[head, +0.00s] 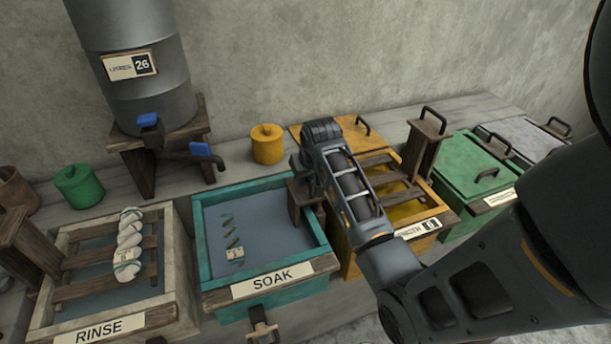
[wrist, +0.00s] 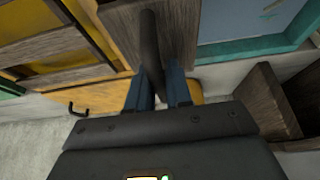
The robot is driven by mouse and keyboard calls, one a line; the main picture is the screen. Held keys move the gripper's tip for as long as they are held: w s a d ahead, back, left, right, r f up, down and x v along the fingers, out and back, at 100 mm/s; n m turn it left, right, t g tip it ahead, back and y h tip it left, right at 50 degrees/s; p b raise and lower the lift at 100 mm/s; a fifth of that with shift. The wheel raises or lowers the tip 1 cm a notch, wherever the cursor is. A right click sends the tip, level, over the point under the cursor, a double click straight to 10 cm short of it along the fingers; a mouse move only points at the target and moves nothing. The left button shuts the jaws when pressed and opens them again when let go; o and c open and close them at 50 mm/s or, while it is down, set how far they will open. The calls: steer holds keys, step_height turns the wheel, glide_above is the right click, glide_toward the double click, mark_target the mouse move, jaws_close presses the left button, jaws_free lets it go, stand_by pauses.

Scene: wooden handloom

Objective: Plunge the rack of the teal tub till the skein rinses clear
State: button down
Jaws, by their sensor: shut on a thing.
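The teal tub (head: 265,284), labelled SOAK, stands in the middle of the bench, full of grey-blue cloudy water (head: 265,225). A skein lies in it, showing only as dark twisted ties and a small tag (head: 235,253). The rack's slats are hidden under the water. Its wooden upright (head: 303,201) stands at the tub's right side and shows as a board (wrist: 188,35) in the wrist view. My gripper (wrist: 160,88) is shut on the dark handle (wrist: 150,42) of this upright. In the head view my wrist hides the handle.
Left is the RINSE tub (head: 172,312) with a cream skein (head: 128,245) on its raised rack. Right are a yellow tub (head: 425,241) with a raised rack and a green lidded tub (head: 462,160). A metal water drum (head: 140,85) with blue-handled taps stands behind.

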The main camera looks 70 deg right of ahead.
steer(key=shift+r+p, duration=0.35)
steer(key=shift+r, duration=3.95)
jaws_free()
step_height(320, 180, up, 7)
steer(key=shift+s+a+f, duration=0.1)
